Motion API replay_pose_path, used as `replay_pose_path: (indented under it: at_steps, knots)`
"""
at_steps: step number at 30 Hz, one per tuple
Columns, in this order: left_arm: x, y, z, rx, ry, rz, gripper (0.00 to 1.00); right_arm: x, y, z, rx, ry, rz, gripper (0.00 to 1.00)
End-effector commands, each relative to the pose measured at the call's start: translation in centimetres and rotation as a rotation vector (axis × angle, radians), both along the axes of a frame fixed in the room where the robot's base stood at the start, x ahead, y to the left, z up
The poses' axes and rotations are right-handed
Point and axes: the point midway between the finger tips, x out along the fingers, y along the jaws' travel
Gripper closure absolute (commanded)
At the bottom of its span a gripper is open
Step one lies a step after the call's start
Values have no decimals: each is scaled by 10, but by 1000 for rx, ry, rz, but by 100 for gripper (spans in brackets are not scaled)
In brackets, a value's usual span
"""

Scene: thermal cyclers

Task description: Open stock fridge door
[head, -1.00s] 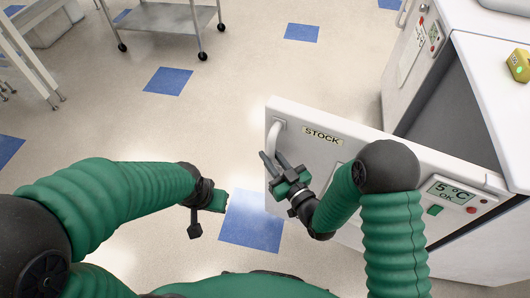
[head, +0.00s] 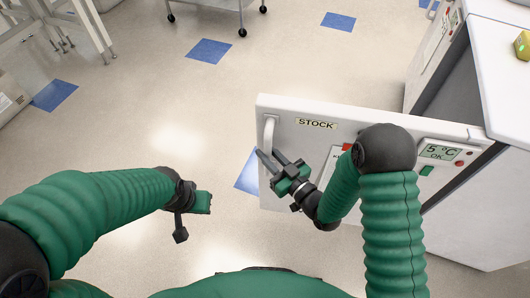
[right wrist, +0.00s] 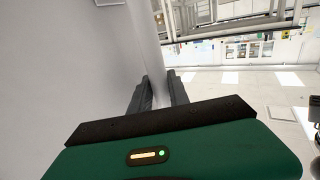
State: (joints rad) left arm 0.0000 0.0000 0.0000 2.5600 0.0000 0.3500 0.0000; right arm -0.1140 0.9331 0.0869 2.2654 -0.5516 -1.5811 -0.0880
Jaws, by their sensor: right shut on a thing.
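The stock fridge door (head: 380,118) is white, carries a STOCK label and a display reading 5 °C OK, and stands swung wide open from the fridge (head: 500,75). Its white handle (head: 268,133) is near the door's left edge. My right gripper (head: 268,160) is at the handle's lower part, shut on it. In the right wrist view the two dark fingers (right wrist: 158,92) sit beside the pale door face, around the handle. My left gripper (head: 190,210) hangs over the floor left of the door; its fingers cannot be made out.
A second white cabinet (head: 436,50) stands behind the fridge at the right. A yellow device (head: 522,46) sits on the fridge top. A metal cart (head: 215,5) and a white-legged table (head: 50,25) are at the back and left. The floor between is clear.

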Motion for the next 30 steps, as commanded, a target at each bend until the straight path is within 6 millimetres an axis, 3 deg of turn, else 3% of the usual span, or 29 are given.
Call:
replay_pose_path:
  at_steps: [12,13,18,30]
  knots:
    - [0,0,0,0,0,0,100,-1,-1,1,1,-2,-4,100]
    - [0,0,0,0,0,0,100,-1,-1,1,1,-2,-4,77]
    - [0,0,0,0,0,0,100,-1,-1,1,0,-1,-3,57]
    - [0,0,3,0,0,0,100,-9,-9,1,-2,1,-4,57]
